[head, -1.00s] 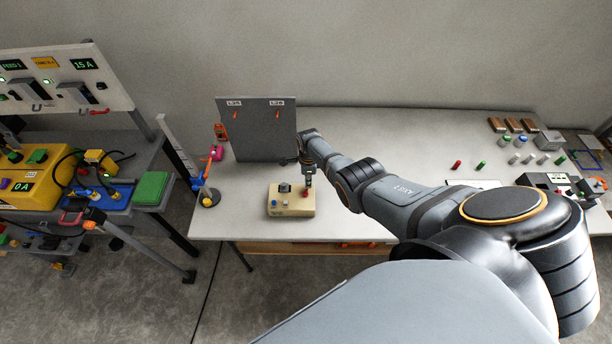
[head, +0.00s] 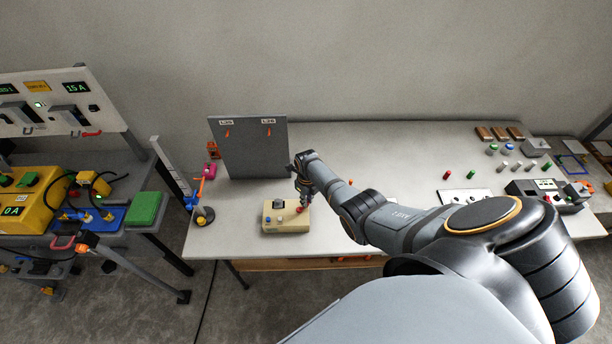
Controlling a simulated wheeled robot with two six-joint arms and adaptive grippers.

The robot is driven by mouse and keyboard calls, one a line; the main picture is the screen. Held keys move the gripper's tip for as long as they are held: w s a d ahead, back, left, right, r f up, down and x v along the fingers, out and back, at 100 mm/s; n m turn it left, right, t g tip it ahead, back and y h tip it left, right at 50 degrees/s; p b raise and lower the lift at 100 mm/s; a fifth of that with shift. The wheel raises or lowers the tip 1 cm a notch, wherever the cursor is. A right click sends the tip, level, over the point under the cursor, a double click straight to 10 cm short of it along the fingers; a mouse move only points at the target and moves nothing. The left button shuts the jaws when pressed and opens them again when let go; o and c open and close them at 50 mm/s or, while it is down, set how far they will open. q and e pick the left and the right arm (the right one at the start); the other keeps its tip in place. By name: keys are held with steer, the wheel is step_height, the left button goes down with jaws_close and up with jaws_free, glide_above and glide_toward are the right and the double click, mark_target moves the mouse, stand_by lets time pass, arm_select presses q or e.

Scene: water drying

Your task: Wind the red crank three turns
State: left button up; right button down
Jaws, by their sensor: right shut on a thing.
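A small beige box (head: 286,220) sits on the light table, left of its middle. The red crank knob (head: 299,209) shows at the box's right end, just under my right gripper (head: 302,204). My right gripper points down from its arm and is shut on the red crank. The fingers are small at this distance and cover part of the crank. A small grey part (head: 277,204) stands on the box's top. My left gripper is not in view.
A grey upright panel (head: 248,148) with two orange hooks stands behind the box. Several small cylinders and a grey-white device (head: 540,190) lie far right. The table's middle back is clear.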

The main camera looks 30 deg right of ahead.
steer(key=shift+s+m, duration=0.15)
steer(key=shift+m, duration=0.35)
stand_by(0.3)
steer(key=c, duration=1.3)
jaws_free()
steer(key=shift+s, duration=0.1)
step_height(320, 180, up, 12)
